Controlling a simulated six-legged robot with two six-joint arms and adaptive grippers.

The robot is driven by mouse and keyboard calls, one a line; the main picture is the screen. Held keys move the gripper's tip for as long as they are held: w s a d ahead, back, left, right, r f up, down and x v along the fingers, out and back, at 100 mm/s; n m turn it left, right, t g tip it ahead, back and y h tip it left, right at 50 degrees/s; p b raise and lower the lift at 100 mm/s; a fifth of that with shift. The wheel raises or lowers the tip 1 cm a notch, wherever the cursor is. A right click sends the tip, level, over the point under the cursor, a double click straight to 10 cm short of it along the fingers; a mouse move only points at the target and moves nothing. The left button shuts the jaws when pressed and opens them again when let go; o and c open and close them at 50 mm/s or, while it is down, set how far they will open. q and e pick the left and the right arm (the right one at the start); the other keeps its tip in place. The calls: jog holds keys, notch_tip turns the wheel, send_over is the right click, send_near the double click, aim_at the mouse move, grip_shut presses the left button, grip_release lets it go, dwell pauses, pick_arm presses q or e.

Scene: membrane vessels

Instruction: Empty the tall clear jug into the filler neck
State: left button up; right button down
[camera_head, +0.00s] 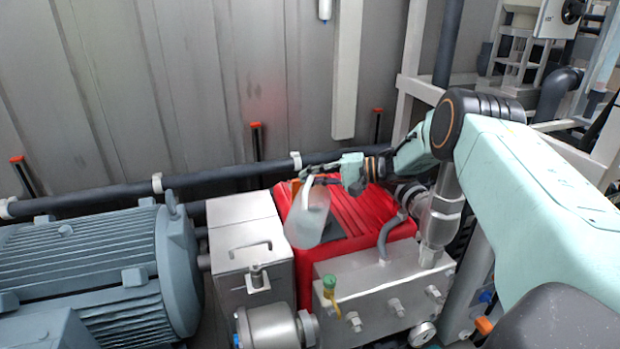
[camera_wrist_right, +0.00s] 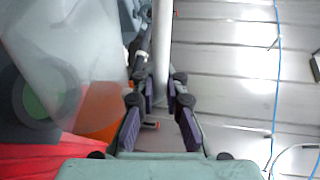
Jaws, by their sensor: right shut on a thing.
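The tall clear jug (camera_head: 307,218) is translucent and whitish, leaning a little, in front of the red housing in the head view. Its pale handle is at its top right. My right gripper (camera_head: 312,177) is shut on the handle. In the right wrist view the jug (camera_wrist_right: 75,50) fills the upper left, and the pale handle bar (camera_wrist_right: 161,50) runs between the fingers (camera_wrist_right: 160,115). The liquid level is unclear. My left gripper is out of view.
The red ribbed housing (camera_head: 365,205) lies behind the jug. A steel box with a handle (camera_head: 240,215) and a grey finned motor (camera_head: 90,262) are to the left. A steel block with fittings (camera_head: 375,290) and a yellow-green part (camera_head: 330,284) is in front. A dark pipe (camera_head: 225,173) runs behind.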

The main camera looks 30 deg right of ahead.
jog(key=shift+w+d, duration=0.1)
jog(key=shift+w+d+m+b, duration=0.55)
jog(key=shift+w+m+b, duration=0.1)
jog(key=shift+b, duration=0.7)
jog(key=shift+w+d+r+b, duration=0.15)
jog(key=shift+b, duration=0.15)
dwell(1.2)
